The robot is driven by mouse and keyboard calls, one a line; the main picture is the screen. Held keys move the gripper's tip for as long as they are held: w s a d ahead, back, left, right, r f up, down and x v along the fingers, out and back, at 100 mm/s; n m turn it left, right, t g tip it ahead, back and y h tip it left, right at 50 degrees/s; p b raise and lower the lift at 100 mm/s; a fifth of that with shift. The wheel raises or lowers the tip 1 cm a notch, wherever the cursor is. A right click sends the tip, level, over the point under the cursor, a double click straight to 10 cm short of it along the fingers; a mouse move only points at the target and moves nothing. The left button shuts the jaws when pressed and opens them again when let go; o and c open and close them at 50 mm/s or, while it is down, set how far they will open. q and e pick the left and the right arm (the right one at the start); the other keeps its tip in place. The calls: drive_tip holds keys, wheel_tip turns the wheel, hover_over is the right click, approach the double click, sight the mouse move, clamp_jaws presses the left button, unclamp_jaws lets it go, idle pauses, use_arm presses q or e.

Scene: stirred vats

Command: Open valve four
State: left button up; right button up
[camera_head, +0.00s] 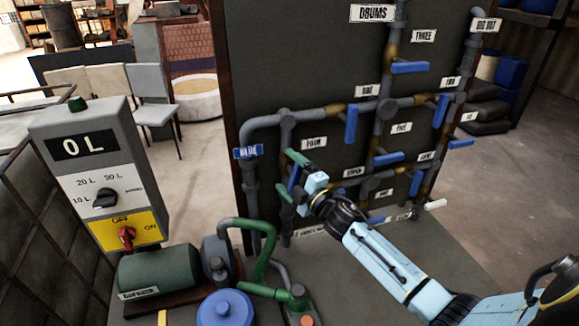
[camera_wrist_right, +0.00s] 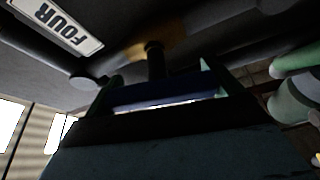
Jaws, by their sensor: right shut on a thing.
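Valve four has a label reading FOUR (camera_head: 314,142), which also shows upside down in the right wrist view (camera_wrist_right: 58,25). Its blue handle (camera_head: 293,178) hangs steeply down from the pipe on the dark panel, mostly behind my gripper. My right gripper (camera_head: 291,174) is shut on this handle, with one green fingertip above and one below it in the head view. In the right wrist view the dark blue handle (camera_wrist_right: 160,95) lies between the two fingers, below a brassy valve body (camera_wrist_right: 155,50) and its dark stem. My left gripper is not in view.
Other blue valve handles sit close by on the panel, among them one above right (camera_head: 351,124) and one to the right (camera_head: 388,159). A grey control box (camera_head: 88,150) reading 0 L, a green motor (camera_head: 158,271) and a blue lid (camera_head: 224,310) stand at lower left.

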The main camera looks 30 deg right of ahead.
drive_tip(key=shift+f+n+g+p, duration=0.15)
drive_tip(key=shift+n+g+p, duration=0.45)
drive_tip(key=shift+n+p, duration=0.6)
drive_tip(key=shift+n, duration=0.3)
drive_tip(key=o, duration=0.7)
drive_tip(key=shift+s, duration=0.1)
drive_tip(key=s+d+b, duration=0.2)
drive_tip(key=s, duration=1.1)
